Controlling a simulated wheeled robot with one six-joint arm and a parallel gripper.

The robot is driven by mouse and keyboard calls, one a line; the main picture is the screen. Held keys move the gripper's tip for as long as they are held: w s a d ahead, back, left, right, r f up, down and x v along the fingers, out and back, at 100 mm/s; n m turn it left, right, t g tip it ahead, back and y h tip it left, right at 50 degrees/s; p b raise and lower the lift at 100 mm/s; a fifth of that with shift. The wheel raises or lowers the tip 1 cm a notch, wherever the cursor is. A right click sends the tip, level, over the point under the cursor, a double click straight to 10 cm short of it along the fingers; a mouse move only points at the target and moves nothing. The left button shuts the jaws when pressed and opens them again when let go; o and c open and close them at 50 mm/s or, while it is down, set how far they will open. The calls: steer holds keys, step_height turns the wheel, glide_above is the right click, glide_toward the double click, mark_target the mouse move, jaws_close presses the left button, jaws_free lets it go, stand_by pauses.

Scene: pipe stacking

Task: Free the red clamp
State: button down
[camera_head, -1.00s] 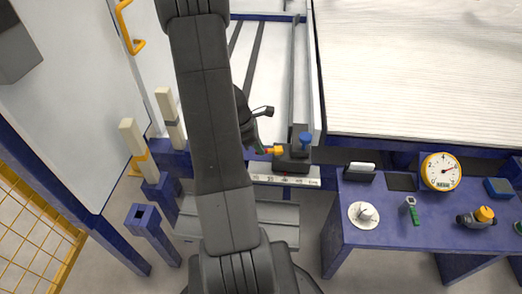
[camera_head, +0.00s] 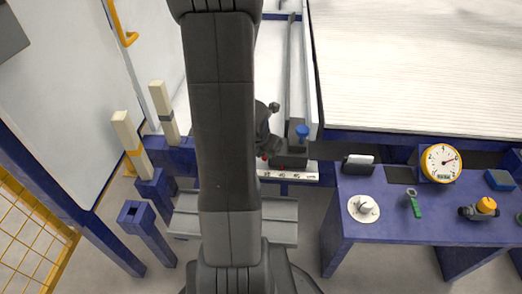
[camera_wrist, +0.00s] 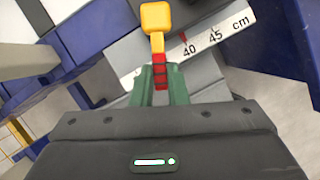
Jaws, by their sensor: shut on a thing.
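In the wrist view, the green fingertips of my gripper (camera_wrist: 160,84) are shut on a short red piece (camera_wrist: 159,62), which I take to be the red clamp's lever. A yellow knob (camera_wrist: 156,17) sits at its far end. Behind it lies a grey rail with a white cm scale (camera_wrist: 195,47) reading 40 and 45. In the head view, my arm hides the fingertips and most of the held part. A dark grey block with a blue knob (camera_head: 303,132) stands right beside my wrist. Whether the clamp is loose or tight cannot be told.
Two cream posts (camera_head: 127,133) and an empty blue socket (camera_head: 139,214) stand at left. A large ribbed white panel (camera_head: 420,70) fills the upper right.

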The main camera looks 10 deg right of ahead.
steer(key=shift+s+d+n+t+y+p, duration=0.15)
steer(key=shift+s+d+n+y, duration=0.2)
steer(key=shift+n, duration=0.4)
steer(key=shift+s+d+n+t+y+p, duration=0.1)
steer(key=shift+d+n+t+y, duration=0.1)
steer(key=shift+d+n, duration=0.45)
steer(key=shift+s+d+n+t+y+p, duration=0.15)
steer(key=shift+d+n+y, duration=0.1)
steer(key=shift+n, duration=0.65)
steer(key=shift+r+n, duration=0.1)
steer(key=shift+n, duration=0.2)
steer(key=c, duration=1.4)
jaws_free()
steer(key=shift+c, duration=0.2)
steer(key=p+v, duration=1.1)
steer(key=v, duration=0.2)
steer(key=shift+s+r, duration=0.15)
steer(key=shift+r, duration=0.2)
steer(key=shift+d+f, duration=0.1)
steer(key=shift+f, duration=0.1)
steer(key=b+x, duration=1.1)
steer(key=x, duration=0.2)
steer(key=shift+f, duration=0.2)
